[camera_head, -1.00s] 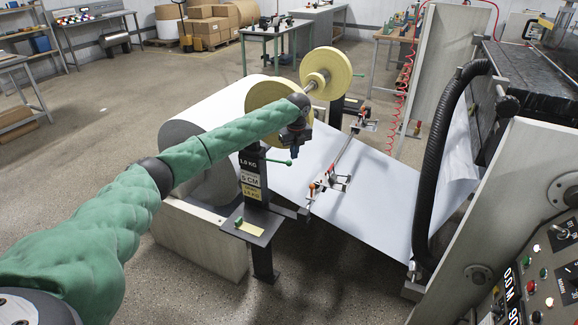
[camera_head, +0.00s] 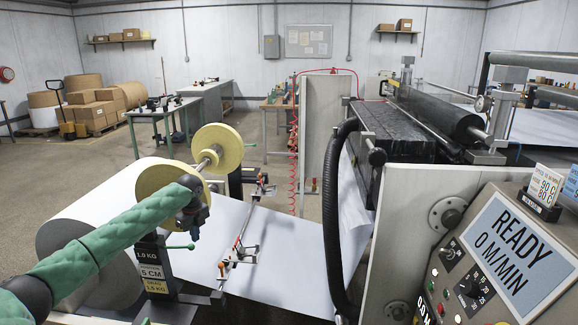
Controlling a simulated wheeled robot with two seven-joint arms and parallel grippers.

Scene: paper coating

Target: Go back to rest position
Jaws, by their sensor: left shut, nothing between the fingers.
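My left arm, in a green sleeve, reaches in from the lower left. My left gripper (camera_head: 195,230) hangs at its end, dark and small, pointing down and shut with nothing in it. It is in front of the near yellow disc (camera_head: 158,180) on the roll's shaft, above the black stand (camera_head: 152,252) with the weight and "5 CM" labels. My right arm and gripper are not in view.
The large white paper roll (camera_head: 75,232) stands behind my left arm. The white paper web (camera_head: 285,248) runs right toward the coating machine. A control panel (camera_head: 512,250) reading "READY 0 M/MIN" is at the right. Open floor (camera_head: 45,170) lies at the back left.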

